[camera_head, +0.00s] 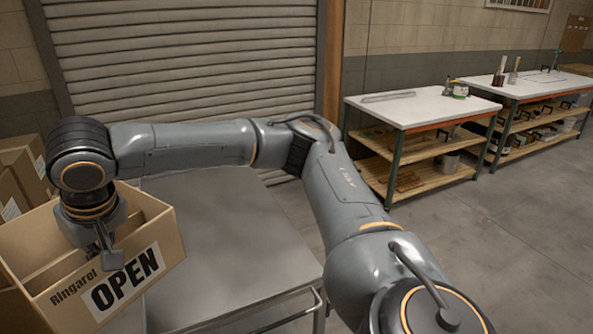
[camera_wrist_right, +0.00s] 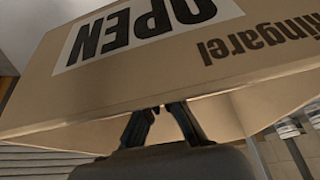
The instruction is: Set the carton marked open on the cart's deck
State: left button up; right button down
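The carton marked OPEN (camera_head: 160,241) is a brown open-topped box with a white label and the word "Ringarel". It is at the lower left of the head view, tilted, beside and partly overlapping the left edge of the cart's deck in the picture. My right gripper (camera_head: 106,244) reaches across from the right and is shut on the carton's upper rim. In the right wrist view the fingers (camera_wrist_right: 161,120) meet the carton's edge (camera_wrist_right: 75,132), and the label appears upside down. The cart's grey deck (camera_head: 225,235) is bare. My left gripper is not in view.
More brown cartons (camera_head: 22,170) stand at the far left. The cart's handle rail (camera_head: 318,303) is at its near right corner. A roller shutter (camera_head: 190,60) is behind the cart. White-topped workbenches (camera_head: 420,108) with shelves stand at the right, with open floor (camera_head: 500,240) before them.

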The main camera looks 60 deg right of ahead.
aim_at(238, 258)
jog(key=i+z, duration=0.15)
jog(key=z, duration=0.3)
jog(key=i+j+z, duration=0.1)
jog(key=z, duration=0.4)
jog(key=i+j+z, duration=0.15)
jog(key=z, duration=0.3)
jog(key=i+j+z, duration=0.1)
jog(key=z, duration=0.35)
jog(key=i+j+z, duration=0.15)
jog(key=j, duration=0.3)
jog(key=j+z, duration=0.1)
jog(key=j, duration=0.3)
jog(key=i+j+z, duration=0.15)
jog(key=j, duration=0.35)
